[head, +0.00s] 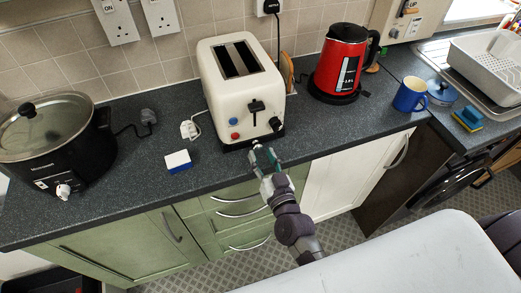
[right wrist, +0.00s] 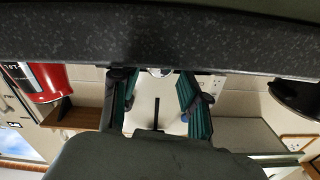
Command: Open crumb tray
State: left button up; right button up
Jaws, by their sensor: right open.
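The cream toaster (head: 240,85) stands on the dark counter against the tiled wall, its lever, buttons and black knob facing me. Its dark base strip (head: 236,146) shows low at the front; I cannot make out the crumb tray's outline there. My right gripper (head: 262,156) is at the toaster's lower front, by the counter edge. In the right wrist view the picture is upside down, and the open right gripper (right wrist: 158,95) has its green fingers apart with the toaster front (right wrist: 150,105) between them. A small silvery round part (right wrist: 160,72) shows by the counter edge there. No left gripper shows.
A red kettle (head: 342,62) stands right of the toaster, a blue mug (head: 409,95) further right. A black slow cooker (head: 55,140) is at the left. A blue and white block (head: 178,161) and a white plug (head: 188,130) lie left of the toaster.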

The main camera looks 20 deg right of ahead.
jog(key=shift+w, duration=0.95)
grip_shut()
